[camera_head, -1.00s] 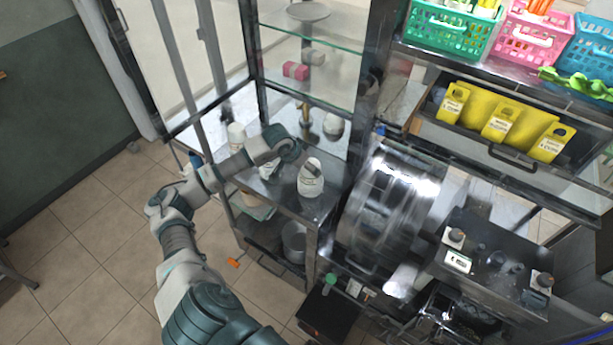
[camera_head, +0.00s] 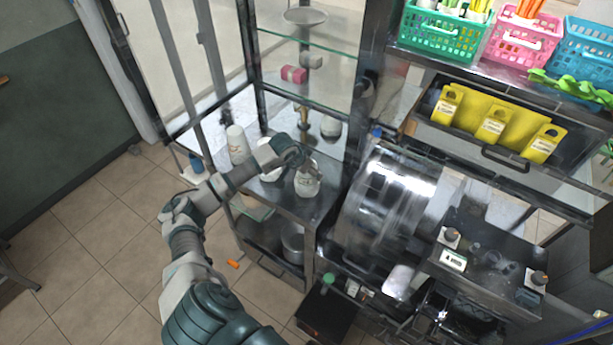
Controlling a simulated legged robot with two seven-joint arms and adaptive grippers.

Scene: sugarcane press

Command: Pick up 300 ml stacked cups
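Three white stacks of cups stand upright on the steel counter (camera_head: 325,207). One is at the left (camera_head: 238,147), one in the middle (camera_head: 271,174) partly hidden behind my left forearm, and one at the right (camera_head: 306,184) with printing on its side. I cannot read which is 300 ml. My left arm reaches in from the bottom, and my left gripper (camera_head: 309,164) is at the upper part of the right stack, covering its top. Its fingers are too small and blurred to show whether they grip the stack. My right gripper is not in view.
A glass-shelved cabinet (camera_head: 312,42) rises behind the counter. The shiny metal press (camera_head: 385,195) stands close on the right. A drawer with yellow holders (camera_head: 493,120) and coloured baskets (camera_head: 440,35) are at the upper right. A metal pot (camera_head: 293,243) sits on the lower shelf.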

